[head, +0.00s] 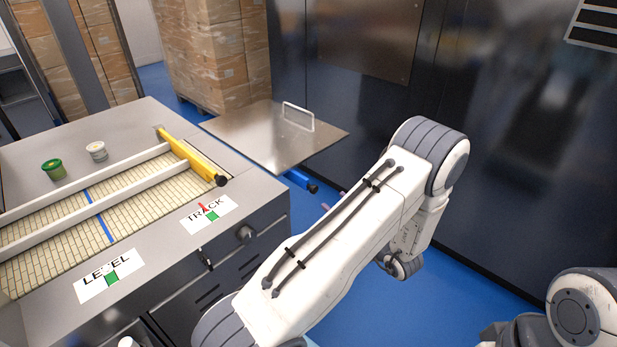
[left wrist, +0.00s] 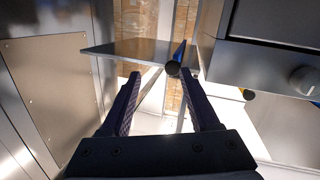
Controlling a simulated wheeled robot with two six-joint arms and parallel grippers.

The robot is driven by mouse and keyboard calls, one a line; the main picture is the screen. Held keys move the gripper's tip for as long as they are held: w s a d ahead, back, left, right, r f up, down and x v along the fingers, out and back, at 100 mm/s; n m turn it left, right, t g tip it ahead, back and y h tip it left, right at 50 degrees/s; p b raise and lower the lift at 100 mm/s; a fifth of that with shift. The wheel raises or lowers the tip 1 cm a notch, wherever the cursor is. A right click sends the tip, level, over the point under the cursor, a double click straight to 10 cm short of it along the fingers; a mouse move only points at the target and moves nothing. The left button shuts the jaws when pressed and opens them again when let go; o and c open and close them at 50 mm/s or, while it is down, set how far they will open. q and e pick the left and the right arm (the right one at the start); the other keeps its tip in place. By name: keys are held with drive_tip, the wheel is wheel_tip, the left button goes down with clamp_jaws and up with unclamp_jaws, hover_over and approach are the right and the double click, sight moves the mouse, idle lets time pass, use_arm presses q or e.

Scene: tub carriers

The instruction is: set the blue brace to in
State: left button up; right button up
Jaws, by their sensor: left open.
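The blue brace (head: 301,180) is a blue bar with a black end cap, sticking out below the metal flap plate (head: 277,139) at the end of the line. In the left wrist view, the brace's dark round end (left wrist: 173,69) shows between the fingertips, closer to the right-hand finger. My left gripper (left wrist: 162,74) is open and empty, pointed at the brace. I cannot tell whether a finger touches it. In the head view my left arm hides most of this gripper; only small purplish fingertips (head: 326,207) show near the brace end. My right gripper is out of view.
The machine carries a yellow bar (head: 193,157), white rails and TRACK (head: 209,214) and LEVEL (head: 108,276) labels. A green tub (head: 53,169) and a white tub (head: 97,151) stand on its top. A dark wall (head: 500,150) is at right; blue floor between is clear.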

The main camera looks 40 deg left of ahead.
sight(308, 189)
use_arm(q)
drive_tip(key=shift+g+y, duration=0.3)
drive_tip(key=shift+y, duration=0.3)
drive_tip(key=x, duration=0.3)
drive_tip(key=s+p+x, duration=0.1)
drive_tip(key=x, duration=0.3)
drive_tip(key=p+x, duration=0.1)
drive_tip(key=x, duration=0.3)
drive_tip(key=shift+s+a+r, duration=0.25)
drive_tip(key=shift+s+a, duration=0.05)
drive_tip(key=shift+s, duration=0.05)
drive_tip(key=shift+c, duration=0.4)
clamp_jaws()
drive_tip(key=shift+w+d+r, duration=0.1)
drive_tip(key=shift+w+r, duration=0.05)
drive_tip(key=shift+w, duration=0.05)
